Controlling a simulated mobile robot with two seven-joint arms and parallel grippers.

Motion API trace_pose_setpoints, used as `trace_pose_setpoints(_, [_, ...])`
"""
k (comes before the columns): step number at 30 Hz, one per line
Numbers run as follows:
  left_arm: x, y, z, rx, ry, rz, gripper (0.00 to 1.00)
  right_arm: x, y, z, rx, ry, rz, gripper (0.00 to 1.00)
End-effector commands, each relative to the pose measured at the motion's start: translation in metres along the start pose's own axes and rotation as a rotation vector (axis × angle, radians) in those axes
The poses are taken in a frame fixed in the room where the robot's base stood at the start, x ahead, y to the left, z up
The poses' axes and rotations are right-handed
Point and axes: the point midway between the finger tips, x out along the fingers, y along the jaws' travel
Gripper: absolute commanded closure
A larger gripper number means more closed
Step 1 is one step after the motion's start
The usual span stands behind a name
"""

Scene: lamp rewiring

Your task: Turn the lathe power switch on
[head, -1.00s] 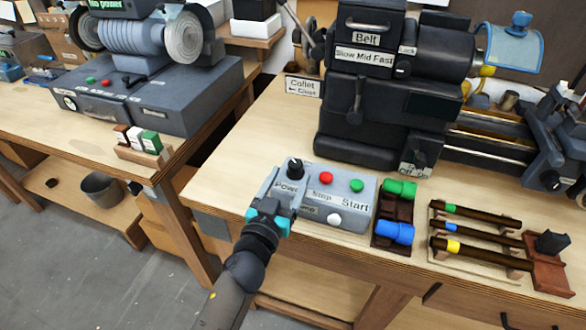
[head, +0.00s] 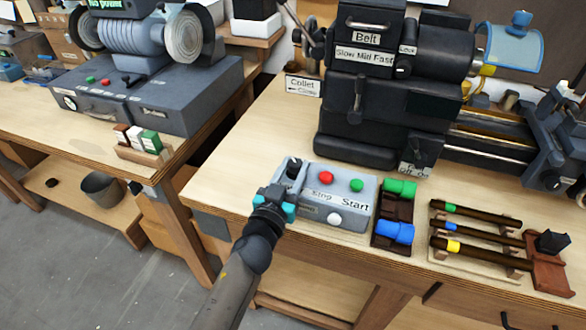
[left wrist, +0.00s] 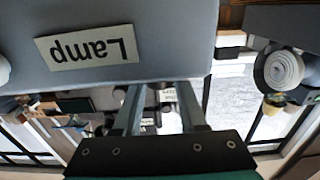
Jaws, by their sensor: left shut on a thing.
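The grey lathe control box (head: 357,206) sits at the bench's front edge. Its black power switch knob (head: 293,166) is at the left end of its top, with a red button (head: 326,178), a green button (head: 357,185) and a white button (head: 334,219) beside it. My left gripper (head: 289,180) is at the knob, shut on it, and covers the Power label. In the left wrist view, the fingers (left wrist: 160,105) reach past the box's edge, by the upside-down Lamp label (left wrist: 86,47); the knob is hidden there. My right gripper is out of view.
The lathe (head: 375,110) stands behind the box. A holder with green and blue cylinders (head: 391,210) is close at the box's right, then a rack of dark rods (head: 475,235). A grinder (head: 145,90) stands on the left bench. Bare bench top lies left of the lathe.

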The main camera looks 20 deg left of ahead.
Motion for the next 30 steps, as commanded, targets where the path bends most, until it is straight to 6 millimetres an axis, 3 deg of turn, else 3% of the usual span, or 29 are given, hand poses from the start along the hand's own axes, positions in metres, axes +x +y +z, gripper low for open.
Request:
trace_pose_setpoints(1, [0.000,0.000,0.000,0.000,0.000,0.000,0.71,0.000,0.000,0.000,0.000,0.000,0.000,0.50])
trace_pose_setpoints(9, [0.000,0.000,0.000,0.000,0.000,0.000,1.00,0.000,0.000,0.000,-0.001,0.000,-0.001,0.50])
trace_pose_setpoints(20, [0.000,0.000,0.000,0.003,-0.001,0.022,1.00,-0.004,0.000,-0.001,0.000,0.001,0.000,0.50])
trace_pose_setpoints(30, [0.001,-0.003,-0.003,0.008,-0.003,0.208,1.00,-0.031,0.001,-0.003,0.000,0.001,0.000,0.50])
